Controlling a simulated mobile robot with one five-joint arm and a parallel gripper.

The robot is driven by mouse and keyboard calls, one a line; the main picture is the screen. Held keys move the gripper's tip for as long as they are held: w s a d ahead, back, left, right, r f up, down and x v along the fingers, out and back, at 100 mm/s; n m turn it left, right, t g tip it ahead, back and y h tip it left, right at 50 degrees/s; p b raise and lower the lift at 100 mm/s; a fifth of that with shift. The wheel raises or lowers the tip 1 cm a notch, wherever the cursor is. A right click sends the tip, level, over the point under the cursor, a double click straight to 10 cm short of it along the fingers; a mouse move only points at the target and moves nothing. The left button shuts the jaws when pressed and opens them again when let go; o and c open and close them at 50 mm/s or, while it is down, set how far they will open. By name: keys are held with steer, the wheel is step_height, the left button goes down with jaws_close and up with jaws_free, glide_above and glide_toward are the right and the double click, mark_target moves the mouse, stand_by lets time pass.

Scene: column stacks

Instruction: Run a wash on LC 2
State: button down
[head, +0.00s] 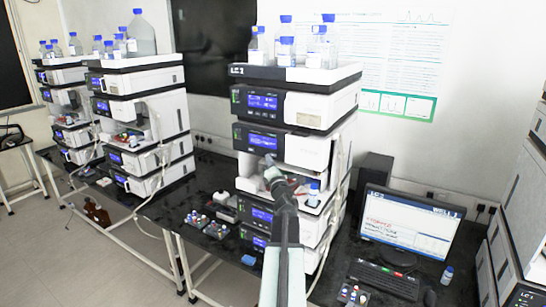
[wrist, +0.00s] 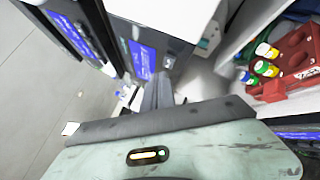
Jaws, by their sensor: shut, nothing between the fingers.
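Several column stacks of white and black modules with blue displays stand on the benches. The nearest stack (head: 300,105) is in the middle of the head view; its small label seems to start with "LC", but I cannot read the number surely. Another stack (head: 140,110) stands to its left, with one more behind it (head: 64,75). My gripper (head: 271,163) is shut and empty, in front of the nearest stack's open middle bay. In the wrist view my gripper (wrist: 160,92) points between a module with a blue display (wrist: 141,60) and a red vial rack (wrist: 292,62).
A monitor (head: 408,228) and keyboard (head: 384,278) stand on the bench at right. Small vial trays (head: 206,225) lie left of the nearest stack. Blue-capped bottles (head: 286,50) stand on the stack tops. Another white stack (head: 520,215) borders the right edge. Floor at left is mostly clear.

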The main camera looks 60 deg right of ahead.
steer(key=shift+d, duration=0.35)
steer(key=shift+d, duration=0.4)
stand_by(0.5)
steer(key=shift+a, duration=0.85)
steer(key=a, duration=0.5)
stand_by(0.3)
stand_by(0.6)
